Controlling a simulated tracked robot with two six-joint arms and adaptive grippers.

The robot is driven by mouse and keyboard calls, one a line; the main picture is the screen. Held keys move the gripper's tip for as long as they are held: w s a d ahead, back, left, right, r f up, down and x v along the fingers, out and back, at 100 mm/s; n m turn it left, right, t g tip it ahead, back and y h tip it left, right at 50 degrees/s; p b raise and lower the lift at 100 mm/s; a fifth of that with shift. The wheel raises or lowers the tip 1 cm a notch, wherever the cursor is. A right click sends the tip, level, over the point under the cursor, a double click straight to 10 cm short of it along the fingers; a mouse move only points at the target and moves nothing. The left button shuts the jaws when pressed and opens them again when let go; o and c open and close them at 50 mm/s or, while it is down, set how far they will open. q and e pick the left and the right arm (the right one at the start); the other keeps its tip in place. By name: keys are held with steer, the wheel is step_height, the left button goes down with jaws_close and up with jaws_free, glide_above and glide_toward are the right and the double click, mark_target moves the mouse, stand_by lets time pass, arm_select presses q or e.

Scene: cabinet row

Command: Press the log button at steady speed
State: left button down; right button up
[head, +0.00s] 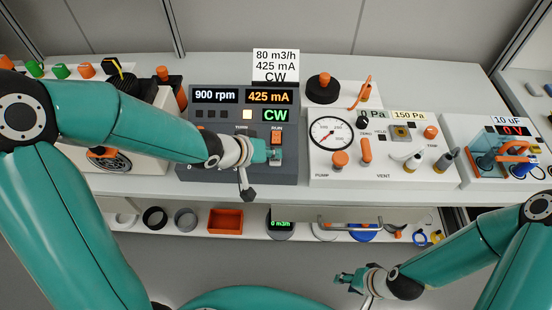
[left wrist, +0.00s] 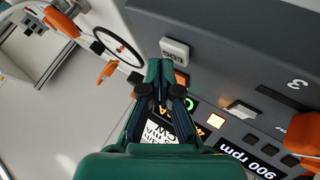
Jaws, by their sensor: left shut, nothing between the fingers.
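The pale log button (left wrist: 174,52), lettered LOG, is on the dark panel in the left wrist view, just beyond my fingertips. In the head view my gripper largely covers that part of the panel. My left gripper (head: 274,152) is shut and empty, in front of the right side of the dark control unit (head: 204,150), below the orange RUN button (head: 276,138). In the left wrist view the left gripper (left wrist: 163,90) points toward the log button; I cannot tell whether it touches. My right gripper (head: 347,283) is low, away from the bench; its opening is unclear.
A white gauge unit (head: 320,170) with orange knobs and levers stands right of the control unit. A capacitor device (head: 497,165) stands farther right. A lower shelf holds an orange tray (head: 225,221) and several rings. The displays read 900 rpm, 425 mA and CW.

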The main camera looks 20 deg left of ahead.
mark_target(273, 161)
arm_select(q)
steer(key=shift+f+b, duration=0.35)
steer(key=shift+f, duration=0.15)
stand_by(0.4)
steer(key=shift+r, duration=0.1)
steer(key=shift+r+p, duration=0.8)
steer(key=shift+p, duration=0.15)
step_height(273, 161, up, 5)
steer(key=p, duration=0.5)
stand_by(0.8)
